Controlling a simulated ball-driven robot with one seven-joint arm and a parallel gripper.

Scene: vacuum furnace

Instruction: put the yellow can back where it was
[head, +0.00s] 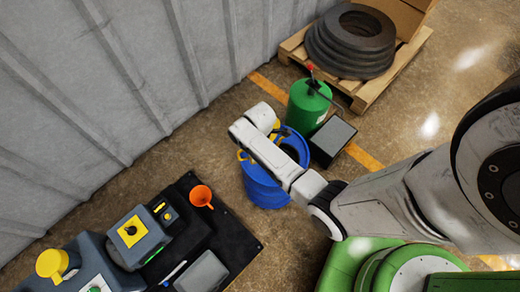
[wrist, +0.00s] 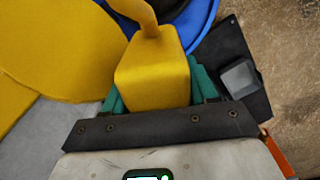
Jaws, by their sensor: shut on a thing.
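My gripper (wrist: 157,85) is shut on a yellow block-shaped part, its teal fingers on either side. This looks like part of the yellow can (wrist: 152,75), with a curved yellow piece rising from it. A large rounded yellow surface fills the left of the wrist view; I cannot tell whether it is all one object. In the head view, my arm reaches over the blue drum (head: 262,188). Small yellow bits (head: 241,155) show beside the arm at the drum's top. My fingers and most of the can are hidden there. Blue also shows behind the can in the wrist view (wrist: 203,18).
A green canister (head: 307,108) and a dark box (head: 332,140) stand right of the drum. A pallet (head: 385,80) with black rings is behind. At lower left are an orange funnel (head: 201,196), a black mat (head: 237,240) and a yellow round thing (head: 51,264).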

